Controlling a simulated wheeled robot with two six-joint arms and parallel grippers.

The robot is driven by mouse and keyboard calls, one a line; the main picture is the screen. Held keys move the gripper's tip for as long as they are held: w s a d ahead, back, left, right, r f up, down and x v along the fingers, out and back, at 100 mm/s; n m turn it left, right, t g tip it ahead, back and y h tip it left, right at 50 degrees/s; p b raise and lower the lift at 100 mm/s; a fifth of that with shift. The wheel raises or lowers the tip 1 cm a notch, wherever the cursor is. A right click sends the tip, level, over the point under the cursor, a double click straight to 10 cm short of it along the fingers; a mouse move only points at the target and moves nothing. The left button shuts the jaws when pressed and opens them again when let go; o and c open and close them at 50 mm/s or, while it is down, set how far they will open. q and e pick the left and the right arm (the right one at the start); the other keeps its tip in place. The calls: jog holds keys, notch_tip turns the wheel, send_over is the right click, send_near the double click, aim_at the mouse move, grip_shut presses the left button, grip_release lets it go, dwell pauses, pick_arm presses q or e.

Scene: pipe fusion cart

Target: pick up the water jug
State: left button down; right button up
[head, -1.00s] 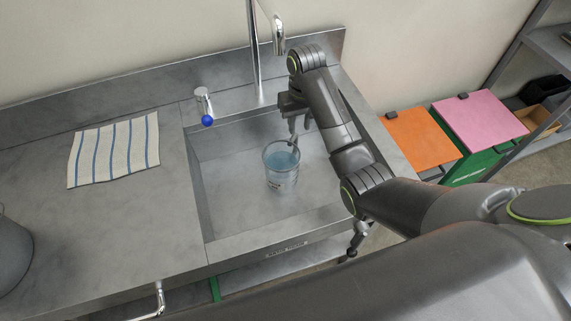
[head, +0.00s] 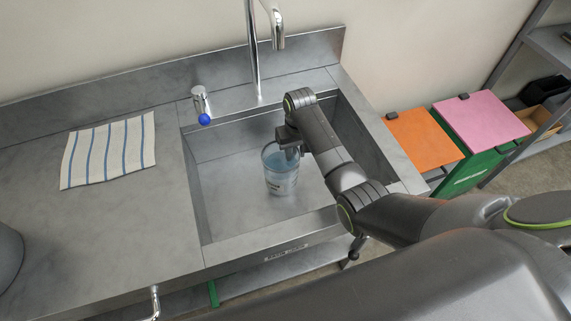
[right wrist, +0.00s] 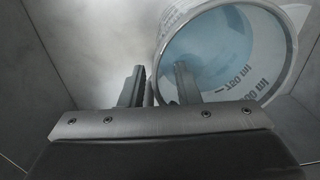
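The water jug (head: 281,182) is a clear cylinder holding bluish water, upright on the floor of the steel sink basin. My right gripper (head: 291,152) comes down from above at the jug's upper right rim and hides part of it. In the right wrist view the jug (right wrist: 222,60) shows its round rim and ml markings. There the two fingers of my right gripper (right wrist: 158,88) are apart, one on each side of the jug's near wall. The right finger overlaps the jug's opening; contact is not clear. My left gripper is not in view.
The sink basin (head: 225,205) has raised walls around the jug. A striped cloth (head: 108,152) lies on the left counter. Orange (head: 422,138) and pink (head: 482,114) lidded bins stand at right.

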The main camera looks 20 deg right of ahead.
aim_at(294, 164)
jog(key=shift+f, duration=1.15)
grip_shut()
jog(key=shift+w+r, duration=0.1)
jog(key=shift+w, duration=0.05)
jog(key=shift+r, duration=0.1)
jog(key=shift+r, duration=0.35)
notch_tip(294, 164, up, 9)
jog(key=shift+r, duration=0.15)
